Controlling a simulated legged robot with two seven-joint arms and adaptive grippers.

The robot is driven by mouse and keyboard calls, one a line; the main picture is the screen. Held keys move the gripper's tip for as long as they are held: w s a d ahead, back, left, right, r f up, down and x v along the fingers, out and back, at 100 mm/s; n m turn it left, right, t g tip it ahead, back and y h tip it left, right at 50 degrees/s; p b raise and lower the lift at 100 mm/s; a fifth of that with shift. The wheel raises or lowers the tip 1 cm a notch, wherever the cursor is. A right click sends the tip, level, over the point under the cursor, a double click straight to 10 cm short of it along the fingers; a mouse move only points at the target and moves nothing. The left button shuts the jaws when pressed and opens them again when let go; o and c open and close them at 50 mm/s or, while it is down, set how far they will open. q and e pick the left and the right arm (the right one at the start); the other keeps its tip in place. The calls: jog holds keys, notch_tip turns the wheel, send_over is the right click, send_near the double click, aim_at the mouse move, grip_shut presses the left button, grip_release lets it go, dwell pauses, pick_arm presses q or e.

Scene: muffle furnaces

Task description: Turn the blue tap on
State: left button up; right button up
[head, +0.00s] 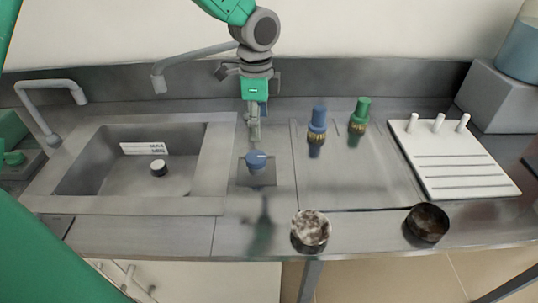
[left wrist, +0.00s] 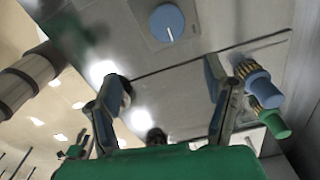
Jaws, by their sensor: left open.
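A blue-capped tap (head: 318,120) with a brass-coloured body stands on the steel counter. It also shows in the left wrist view (left wrist: 257,80), near the right finger. A separate round blue knob (head: 257,159) with a white line sits on a small square plate. In the left wrist view this knob (left wrist: 168,22) is at the top, beyond the fingertips. My left gripper (head: 254,135) points down above and behind the knob, left of the blue tap. Its fingers (left wrist: 163,78) are apart with nothing held between them. My right gripper is not in view.
A green-capped tap (head: 361,114) stands just right of the blue one. A sink (head: 100,170) with a curved spout is at left. A white pegged board (head: 455,160) is at right.

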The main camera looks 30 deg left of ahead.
pick_arm(q)
jog(key=w, duration=0.1)
send_near(257, 156)
jog(key=shift+s+a+f, duration=0.3)
jog(key=shift+a+f, duration=0.15)
jog(key=shift+a, duration=0.05)
jog(key=f, duration=0.2)
jog(key=d+f, duration=0.1)
jog(key=f, duration=0.5)
jog(key=shift+w+d+f, duration=0.1)
jog(key=shift+w+d, duration=0.1)
jog(key=shift+d, duration=0.15)
jog(key=shift+f, duration=0.25)
jog(key=shift+a+f, duration=0.25)
jog(key=shift+a, duration=0.5)
jog(key=shift+c, duration=1.3)
jog(key=c, duration=0.6)
jog(key=shift+r, duration=0.1)
jog(key=c, duration=0.3)
jog(key=shift+w+d+r, duration=0.1)
jog(key=shift+d, duration=0.35)
